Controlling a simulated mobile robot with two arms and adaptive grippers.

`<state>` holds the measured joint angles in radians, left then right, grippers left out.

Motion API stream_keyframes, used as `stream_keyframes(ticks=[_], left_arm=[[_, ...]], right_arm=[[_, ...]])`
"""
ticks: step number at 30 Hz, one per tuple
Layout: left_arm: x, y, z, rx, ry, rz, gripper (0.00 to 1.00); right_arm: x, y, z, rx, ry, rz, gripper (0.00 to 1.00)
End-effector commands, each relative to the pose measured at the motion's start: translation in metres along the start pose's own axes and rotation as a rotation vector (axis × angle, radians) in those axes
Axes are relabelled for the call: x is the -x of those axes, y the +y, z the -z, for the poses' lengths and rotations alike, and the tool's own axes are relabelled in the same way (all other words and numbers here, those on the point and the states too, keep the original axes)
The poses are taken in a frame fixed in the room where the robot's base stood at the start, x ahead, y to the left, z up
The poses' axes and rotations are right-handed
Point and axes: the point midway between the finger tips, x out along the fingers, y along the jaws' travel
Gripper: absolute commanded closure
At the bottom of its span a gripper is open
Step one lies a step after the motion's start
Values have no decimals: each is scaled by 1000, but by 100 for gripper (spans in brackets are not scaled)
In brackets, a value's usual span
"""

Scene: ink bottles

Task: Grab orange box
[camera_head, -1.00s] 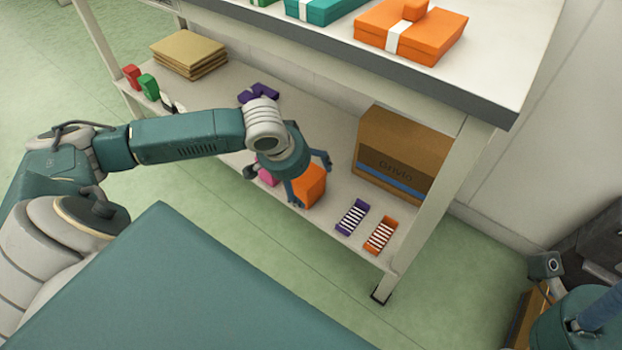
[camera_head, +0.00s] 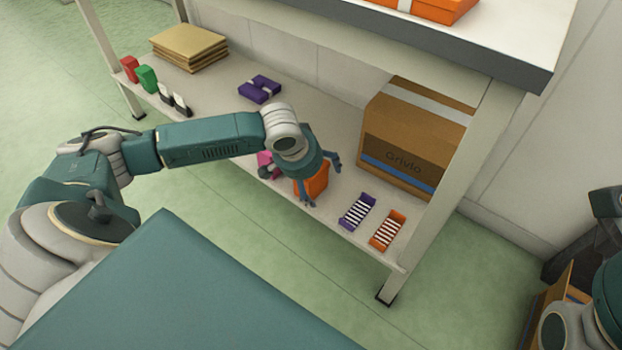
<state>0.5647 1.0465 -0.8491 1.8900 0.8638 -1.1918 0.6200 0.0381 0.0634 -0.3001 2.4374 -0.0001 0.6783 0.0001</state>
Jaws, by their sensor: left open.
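An orange box (camera_head: 317,184) stands on the lower shelf near its front edge, partly hidden by my left gripper. My left gripper (camera_head: 322,180) is open just above and in front of this box, with its fingers spread around the upper part. I cannot tell whether the fingers touch it. A pink item (camera_head: 265,158) is partly hidden behind the gripper, to the left of the box. Another, larger orange box (camera_head: 440,10) with a white band lies on the upper shelf, cut off by the top edge. My right gripper is not in view.
On the lower shelf (camera_head: 225,105) are a purple tray with striped contents (camera_head: 357,212), a similar orange tray (camera_head: 388,230), a brown carton (camera_head: 415,145), a purple item (camera_head: 260,88), and stacked tan packets (camera_head: 188,48). A shelf leg (camera_head: 455,190) stands right of the carton.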

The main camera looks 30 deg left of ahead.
Motion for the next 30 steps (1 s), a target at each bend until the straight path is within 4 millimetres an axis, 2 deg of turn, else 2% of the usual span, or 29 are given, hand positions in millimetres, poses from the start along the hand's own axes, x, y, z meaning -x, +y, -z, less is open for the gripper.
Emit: stream_keyframes(ticks=[2, 10, 17, 22, 26, 30], left_arm=[[0, 0, 0, 0, 0, 0, 15], [0, 0, 0, 0, -1, 0, 68], [1, 0, 0, 0, 0, 0, 68], [10, 0, 4, 0, 1, 0, 68], [29, 0, 12, 0, 3, -1, 68], [57, 0, 25, 0, 4, 0, 68]], right_arm=[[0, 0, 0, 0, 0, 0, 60], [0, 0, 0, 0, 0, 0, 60], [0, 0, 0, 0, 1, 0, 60], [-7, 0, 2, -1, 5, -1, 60], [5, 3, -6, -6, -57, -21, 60], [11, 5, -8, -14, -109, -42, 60]])
